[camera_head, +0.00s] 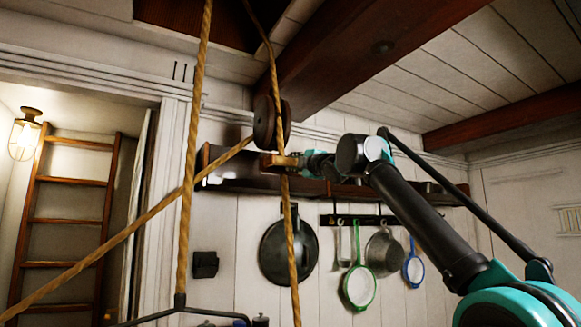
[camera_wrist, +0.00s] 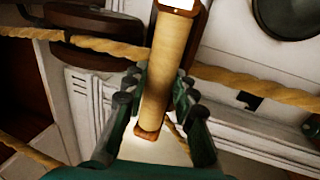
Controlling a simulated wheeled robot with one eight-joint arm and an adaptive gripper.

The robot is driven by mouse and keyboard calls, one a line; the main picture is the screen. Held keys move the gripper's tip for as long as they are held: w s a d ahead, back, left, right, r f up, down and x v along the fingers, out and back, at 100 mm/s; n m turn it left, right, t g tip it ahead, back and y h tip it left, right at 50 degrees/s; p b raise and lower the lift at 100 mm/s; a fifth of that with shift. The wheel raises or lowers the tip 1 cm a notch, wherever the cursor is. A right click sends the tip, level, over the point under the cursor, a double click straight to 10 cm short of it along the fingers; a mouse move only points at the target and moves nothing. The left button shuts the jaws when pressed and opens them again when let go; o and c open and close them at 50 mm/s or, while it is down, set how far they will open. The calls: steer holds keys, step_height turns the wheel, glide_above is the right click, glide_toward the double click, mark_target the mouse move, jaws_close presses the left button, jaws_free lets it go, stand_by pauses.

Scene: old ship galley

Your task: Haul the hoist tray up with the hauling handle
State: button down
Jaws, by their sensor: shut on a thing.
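The hauling handle (camera_wrist: 160,70) is a pale cylindrical grip with brown wooden ends. In the wrist view it stands between the two fingers of my gripper (camera_wrist: 162,88), which is shut on it. In the head view the handle (camera_head: 279,161) is small, beside a hanging rope (camera_head: 291,240) and just below a round wooden pulley block (camera_head: 266,122). My gripper (camera_head: 298,160) reaches it from the right. A thicker rope (camera_head: 190,150) hangs down to a dark metal hanger (camera_head: 180,302) at the bottom edge. The hoist tray itself is not clearly visible.
A slanting rope (camera_head: 110,245) runs from the block to the lower left. Behind are a shelf (camera_head: 235,172), a hanging pan lid (camera_head: 275,255) and several utensils. A ladder (camera_head: 65,218) and lit lamp (camera_head: 25,138) stand left. A dark ceiling beam (camera_head: 350,50) is overhead.

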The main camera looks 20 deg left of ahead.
step_height(320, 180, down, 22)
steer(key=d, duration=0.2)
steer(key=shift+d, duration=0.2)
stand_by(0.3)
step_height(320, 180, down, 22)
steer(key=d, duration=0.2)
steer(key=shift+d, duration=0.2)
steer(key=shift+s, duration=0.1)
stand_by(0.4)
step_height(320, 180, down, 22)
steer(key=d, duration=0.2)
steer(key=shift+d, duration=0.15)
steer(key=shift+r, duration=0.15)
